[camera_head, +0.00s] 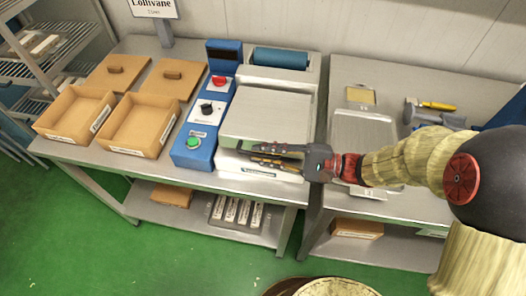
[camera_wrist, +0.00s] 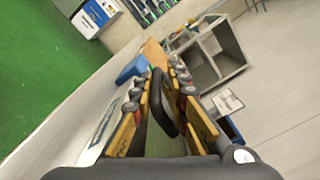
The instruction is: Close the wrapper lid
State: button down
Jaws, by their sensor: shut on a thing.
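The wrapper stands on the middle table, with a flat grey lid (camera_head: 266,116) over a pale base (camera_head: 258,174). The lid lies low over the base; I cannot tell whether its front edge touches it. My gripper (camera_head: 256,154) reaches in from the right along the lid's front edge. In the wrist view, a black handle (camera_wrist: 163,102) sits between my yellow-and-black fingers, and my gripper (camera_wrist: 164,92) is shut on it. My fingers hide the handle in the head view.
A blue control panel (camera_head: 206,117) with green, black and red controls stands left of the wrapper. A blue roll (camera_head: 281,58) lies behind the lid. Cardboard boxes (camera_head: 141,124) are further left. A metal tray (camera_head: 362,132) lies on the right table.

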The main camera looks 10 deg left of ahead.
jog(key=c, duration=1.9)
grip_release()
jog(key=d, duration=1.2)
jog(key=shift+w, duration=0.35)
